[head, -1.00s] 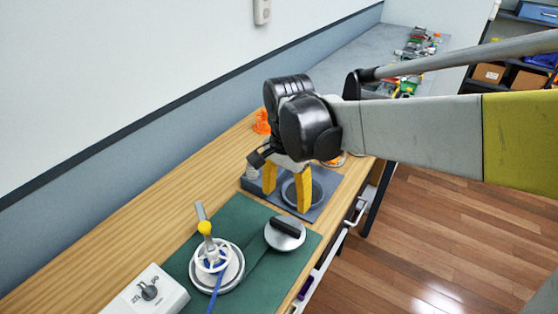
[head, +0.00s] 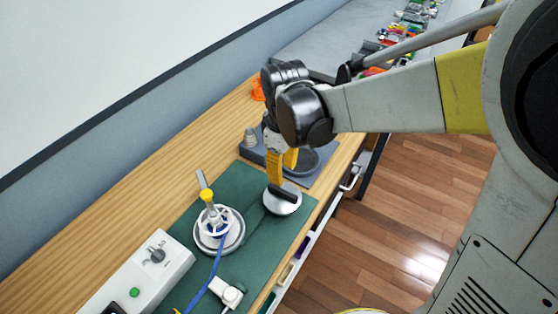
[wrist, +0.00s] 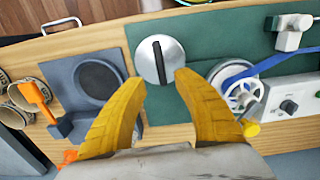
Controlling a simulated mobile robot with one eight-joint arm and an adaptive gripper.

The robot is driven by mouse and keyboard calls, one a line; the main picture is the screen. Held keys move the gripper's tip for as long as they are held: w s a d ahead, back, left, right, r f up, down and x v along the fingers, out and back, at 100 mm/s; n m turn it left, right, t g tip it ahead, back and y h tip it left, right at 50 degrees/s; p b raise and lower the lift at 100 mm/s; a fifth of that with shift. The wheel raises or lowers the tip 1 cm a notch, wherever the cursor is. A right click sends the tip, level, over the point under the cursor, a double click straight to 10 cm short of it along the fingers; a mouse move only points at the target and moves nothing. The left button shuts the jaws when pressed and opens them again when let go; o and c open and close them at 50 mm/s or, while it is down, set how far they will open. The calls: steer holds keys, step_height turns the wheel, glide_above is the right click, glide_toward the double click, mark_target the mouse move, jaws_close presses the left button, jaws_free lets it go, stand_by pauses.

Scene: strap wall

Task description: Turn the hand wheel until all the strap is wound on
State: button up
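The hand wheel (head: 220,229) is a white spoked wheel on a round grey base, with a yellow knob (head: 207,195) on its crank. It also shows in the wrist view (wrist: 238,91), to the right of my gripper. A blue strap (head: 213,270) runs from the wheel toward the near side of the green mat. My gripper (head: 281,172) is above the mat's far end, near a silver disc with a black bar handle (head: 282,201). In the wrist view my gripper (wrist: 160,82) has its two yellow fingers spread with nothing between them; the disc (wrist: 160,62) lies beyond the fingertips.
A grey fixture with a round dark recess (head: 313,160) stands beyond the green mat (head: 238,180). A white control box with a dial (head: 157,256) and green button is at the near left. A white block (head: 228,292) sits by the strap. Orange items are at the back.

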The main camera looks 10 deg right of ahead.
mark_target(282, 191)
step_height(282, 191, down, 9)
steer(key=b, duration=0.3)
steer(key=shift+f, duration=0.1)
jaws_close()
